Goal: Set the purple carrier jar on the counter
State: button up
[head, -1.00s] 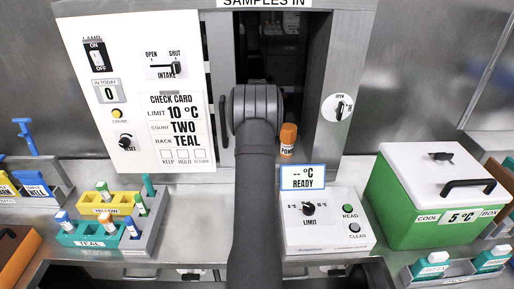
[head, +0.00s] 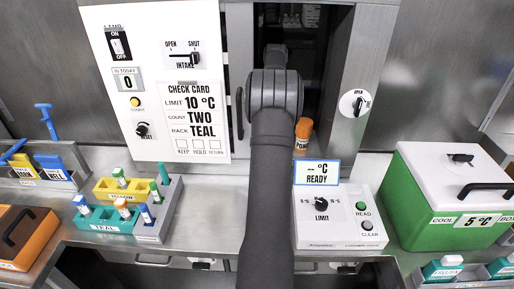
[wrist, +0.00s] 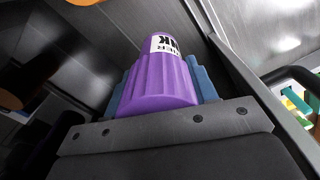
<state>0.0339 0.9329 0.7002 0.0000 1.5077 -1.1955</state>
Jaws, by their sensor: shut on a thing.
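The purple jar (wrist: 160,80), with a ribbed side and a white label with black letters, fills the middle of the wrist view. My gripper (wrist: 160,88) is shut on it, with blue finger pads on both sides. In the head view my arm reaches into the dark opening (head: 322,75) under the SAMPLES IN hatch; the gripper and jar are hidden there behind the arm. The grey metal counter (head: 205,215) runs below the opening.
An orange-capped bottle (head: 303,133) stands just right of my arm. The meter box (head: 342,215) is in front of it. The tube rack (head: 130,205) stands left, the green cool box (head: 450,195) right. Bare counter shows between the rack and my arm.

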jog(key=shift+s+r, duration=0.1)
jog(key=shift+r, duration=0.15)
jog(key=shift+s, duration=0.25)
jog(key=s+a+f, duration=0.2)
jog(key=s+a, duration=0.2)
jog(key=s, duration=0.7)
jog(key=s+a+f, duration=0.1)
jog(key=s+a, duration=0.4)
jog(key=s, duration=0.6)
jog(key=s+a+f, duration=0.2)
jog(key=s+a, duration=0.2)
jog(key=s, duration=0.8)
jog(key=shift+w+a+f, duration=0.15)
jog(key=shift+a+f, duration=2.55)
jog(key=shift+a, duration=0.15)
jog(key=shift+w+a+f, duration=0.1)
jog(key=shift+a+f, duration=2.55)
jog(key=shift+a, duration=0.2)
jog(key=shift+f, duration=0.1)
jog(key=o, duration=1.1)
